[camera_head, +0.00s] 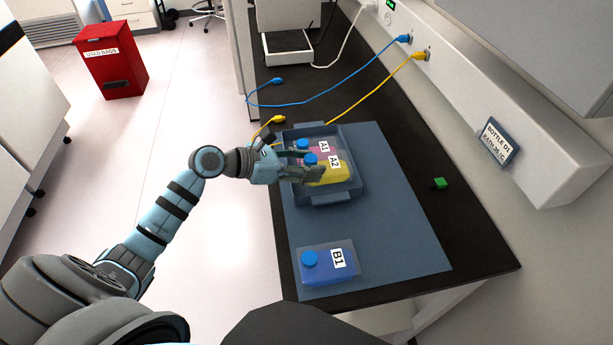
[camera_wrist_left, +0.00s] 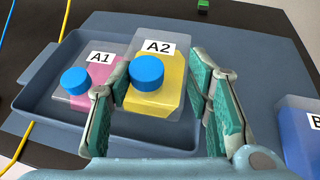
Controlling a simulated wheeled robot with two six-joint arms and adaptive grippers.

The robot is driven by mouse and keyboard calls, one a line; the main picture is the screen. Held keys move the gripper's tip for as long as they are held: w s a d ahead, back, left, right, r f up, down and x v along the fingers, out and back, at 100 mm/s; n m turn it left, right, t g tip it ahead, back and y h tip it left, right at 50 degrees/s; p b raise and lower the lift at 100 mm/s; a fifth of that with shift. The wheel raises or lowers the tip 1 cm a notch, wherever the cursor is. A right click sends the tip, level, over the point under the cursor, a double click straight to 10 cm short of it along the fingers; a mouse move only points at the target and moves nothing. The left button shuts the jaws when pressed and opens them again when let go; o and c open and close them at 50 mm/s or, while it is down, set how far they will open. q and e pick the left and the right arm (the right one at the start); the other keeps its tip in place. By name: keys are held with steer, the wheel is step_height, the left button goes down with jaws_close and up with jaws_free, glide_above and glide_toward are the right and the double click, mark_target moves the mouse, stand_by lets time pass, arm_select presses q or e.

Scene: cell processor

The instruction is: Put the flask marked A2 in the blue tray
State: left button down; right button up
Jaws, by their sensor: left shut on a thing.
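The flask marked A2 (camera_head: 340,171) has yellow contents and a blue cap, and it also shows in the wrist view (camera_wrist_left: 160,88). My left gripper (camera_head: 312,164) is shut on it, with one green-padded finger on each side. The flask is in or just above the blue tray (camera_head: 349,191); I cannot tell whether it touches the tray floor. The flask marked A1 (camera_wrist_left: 90,92), with pink contents and a blue cap, sits in the tray beside it, to the left in the wrist view. My right gripper is not in view.
A flask marked B1 (camera_head: 323,275), with blue contents, lies on the grey-blue mat (camera_head: 385,235) near the front. A small green object (camera_head: 437,184) is on the dark bench to the right. Blue and yellow cables (camera_head: 345,87) run behind the tray. The mat between tray and B1 is clear.

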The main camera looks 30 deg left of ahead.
arm_select(q)
steer(key=f, duration=0.1)
steer(key=s+f+b, duration=0.1)
steer(key=shift+s+f, duration=0.1)
steer(key=shift+f, duration=0.3)
steer(key=shift+w+f, duration=0.1)
steer(key=shift+w, duration=0.1)
steer(key=c, duration=0.8)
jaws_free()
steer(key=shift+w, duration=0.1)
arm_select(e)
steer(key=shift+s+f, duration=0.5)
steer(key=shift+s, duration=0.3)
arm_select(q)
steer(key=p+v, duration=0.2)
steer(key=v, duration=1)
steer(key=shift+p, duration=0.35)
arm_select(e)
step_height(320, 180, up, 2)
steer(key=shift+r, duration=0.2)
